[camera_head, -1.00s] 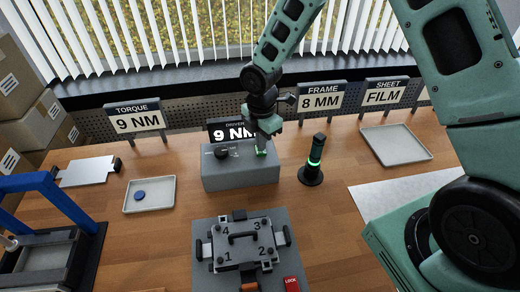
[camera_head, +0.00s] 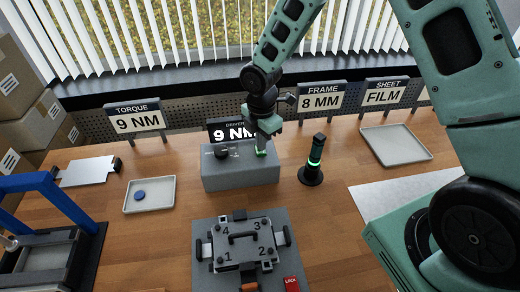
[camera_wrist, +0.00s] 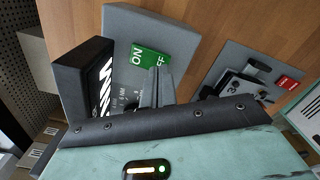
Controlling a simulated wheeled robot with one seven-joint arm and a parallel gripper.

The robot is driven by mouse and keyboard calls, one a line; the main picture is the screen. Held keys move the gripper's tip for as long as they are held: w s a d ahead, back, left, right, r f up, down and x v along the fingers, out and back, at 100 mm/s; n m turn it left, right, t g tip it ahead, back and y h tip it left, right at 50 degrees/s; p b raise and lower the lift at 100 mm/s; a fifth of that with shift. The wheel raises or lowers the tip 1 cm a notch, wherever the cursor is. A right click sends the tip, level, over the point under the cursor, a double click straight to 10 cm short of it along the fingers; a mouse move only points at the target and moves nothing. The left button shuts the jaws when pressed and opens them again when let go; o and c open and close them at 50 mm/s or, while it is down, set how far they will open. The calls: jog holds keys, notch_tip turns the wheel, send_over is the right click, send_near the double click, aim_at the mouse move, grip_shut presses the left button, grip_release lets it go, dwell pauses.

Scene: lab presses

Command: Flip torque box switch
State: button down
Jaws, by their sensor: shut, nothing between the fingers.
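The torque box (camera_head: 240,178) is a grey block on the bench, with a black dial (camera_head: 222,152) on its top left. A display (camera_head: 218,133) behind it reads DRIVER 9 NM. My gripper (camera_head: 262,149) is shut and empty, pointing down at the right part of the box top, at a green switch plate. In the wrist view the green plate (camera_wrist: 147,57) carries ON and a partly covered OFF. The shut fingers (camera_wrist: 158,84) are over or against the plate's edge on the OFF side. They hide the switch lever, so I cannot tell its position or any contact.
A black post with a green-lit ring (camera_head: 314,160) stands right of the box. A numbered fixture plate (camera_head: 243,240) with a red LOCK tag lies in front. A tray with a blue disc (camera_head: 140,195) is left; an empty tray (camera_head: 396,143) is right. A TORQUE 9 NM sign (camera_head: 137,120) stands behind.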

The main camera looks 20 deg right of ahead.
jog(key=shift+f+b, duration=0.7)
jog(key=shift+f, duration=0.35)
dwell(0.7)
jog(key=shift+r, duration=0.2)
notch_tip(320, 180, up, 7)
jog(key=p, duration=0.6)
jog(key=shift+f, duration=0.1)
dwell(0.4)
jog(key=s+a+r+m+b, duration=0.3)
jog(key=s, duration=0.3)
jog(key=s+a+r+m+b, duration=0.3)
jog(key=s+m, duration=0.1)
jog(key=s, duration=0.2)
jog(key=s+r+m+b, duration=0.2)
jog(key=s+m, duration=0.5)
jog(key=s, duration=0.8)
jog(key=shift+a+y+b, duration=0.15)
jog(key=shift+y+b, duration=0.15)
jog(key=shift+b, duration=0.6)
